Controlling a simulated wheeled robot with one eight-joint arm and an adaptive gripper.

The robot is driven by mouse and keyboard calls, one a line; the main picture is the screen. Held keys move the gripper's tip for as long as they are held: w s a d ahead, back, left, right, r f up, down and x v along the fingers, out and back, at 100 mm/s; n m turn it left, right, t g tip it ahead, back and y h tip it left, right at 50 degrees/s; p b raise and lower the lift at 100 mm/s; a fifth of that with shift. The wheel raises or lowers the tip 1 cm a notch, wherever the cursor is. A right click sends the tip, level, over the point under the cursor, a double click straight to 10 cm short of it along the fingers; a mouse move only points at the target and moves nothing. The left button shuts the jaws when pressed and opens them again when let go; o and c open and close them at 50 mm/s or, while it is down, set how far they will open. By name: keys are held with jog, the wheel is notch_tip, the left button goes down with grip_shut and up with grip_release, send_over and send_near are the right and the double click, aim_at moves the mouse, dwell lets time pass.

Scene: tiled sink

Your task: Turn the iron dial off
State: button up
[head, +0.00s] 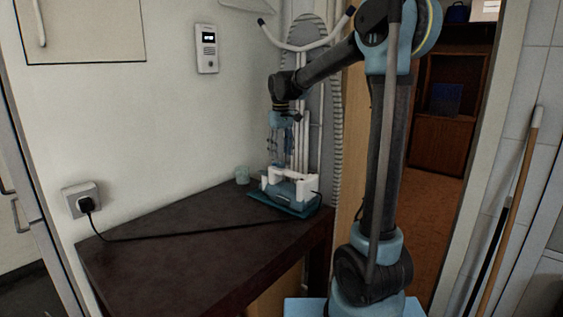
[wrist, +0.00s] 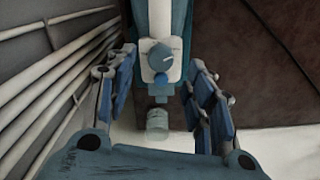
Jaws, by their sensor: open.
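The iron (head: 290,188) is white and blue and rests on a blue board (head: 262,196) at the far end of the dark table. In the wrist view its white and blue body (wrist: 158,20) runs up to the top edge. The round grey-blue dial (wrist: 161,56) with a light pointer mark faces the camera, and a small blue knob (wrist: 161,78) sits below it. My gripper (head: 283,150) hangs above the iron. In the wrist view my gripper (wrist: 160,80) is open, with nothing in it. The dial shows between the fingers, apart from both; its height below them is hard to tell.
A small pale glass (head: 242,175) stands beside the iron by the wall. A black cord runs across the table (head: 190,250) to a wall socket (head: 82,199). An ironing board (head: 322,120) and white tubes stand behind the iron. The table's near part is clear.

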aim_at(281, 162)
jog(key=shift+f, duration=2.05)
jog(key=c, duration=1.1)
jog(key=shift+d, duration=0.2)
jog(key=shift+s+a, duration=0.1)
jog(key=shift+a, duration=0.05)
